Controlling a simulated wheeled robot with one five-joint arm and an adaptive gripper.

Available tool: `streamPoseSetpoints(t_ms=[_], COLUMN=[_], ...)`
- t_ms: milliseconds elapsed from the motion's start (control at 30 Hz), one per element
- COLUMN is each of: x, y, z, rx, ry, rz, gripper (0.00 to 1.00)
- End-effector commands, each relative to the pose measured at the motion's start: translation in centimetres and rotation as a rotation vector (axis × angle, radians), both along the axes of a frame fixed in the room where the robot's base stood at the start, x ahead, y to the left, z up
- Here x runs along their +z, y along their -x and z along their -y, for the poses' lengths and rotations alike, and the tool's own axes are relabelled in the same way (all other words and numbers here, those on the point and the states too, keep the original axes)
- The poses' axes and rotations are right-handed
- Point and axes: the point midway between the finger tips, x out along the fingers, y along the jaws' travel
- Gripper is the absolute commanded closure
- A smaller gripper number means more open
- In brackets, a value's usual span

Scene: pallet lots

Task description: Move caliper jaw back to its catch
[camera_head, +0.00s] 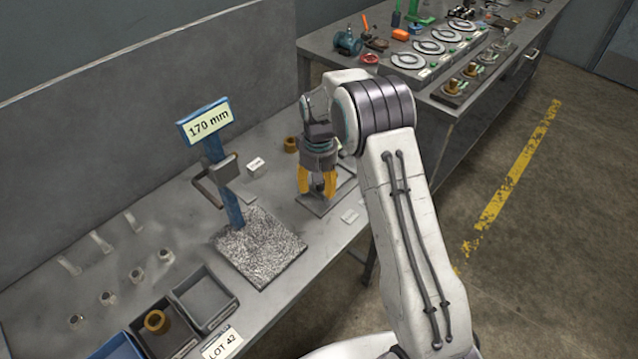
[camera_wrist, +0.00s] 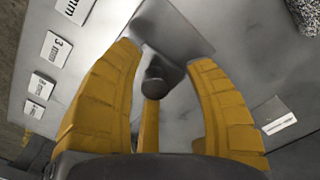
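The caliper stands at centre left in the head view, with a blue upright (camera_head: 233,209) on a speckled stone base (camera_head: 262,246). A grey bracket-like jaw (camera_head: 208,190) sits partway up the upright and sticks out to the left. I cannot make out the catch. My gripper (camera_head: 317,192) points down over a flat grey plate (camera_head: 313,208), right of the caliper and apart from it. In the wrist view its yellow fingers (camera_wrist: 158,110) are spread. A dark rounded knob-like part (camera_wrist: 155,87) shows between them; I cannot tell whether they touch it.
A "170 mm" sign (camera_head: 205,121) tops the upright. A brass ring (camera_head: 291,145) and small white label cards (camera_head: 256,164) lie near the plate. Open trays (camera_head: 204,299) stand at the front left, one holding a brass ring (camera_head: 157,321). A second bench (camera_head: 440,110) at the back right is crowded.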

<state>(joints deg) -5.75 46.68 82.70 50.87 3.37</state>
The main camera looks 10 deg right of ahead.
Motion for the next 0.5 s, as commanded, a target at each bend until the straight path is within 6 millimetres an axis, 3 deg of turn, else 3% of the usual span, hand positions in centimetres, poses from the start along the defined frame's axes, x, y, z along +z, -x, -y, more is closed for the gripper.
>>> streamPoseSetpoints(t_ms=[267, 500], x=[0.3, 2.9], y=[-0.1, -0.2], z=[0.1, 0.1], rx=[-0.002, -0.002], ry=[0.000, -0.001], rz=[0.004, 0.009], gripper=[0.51, 0.51])
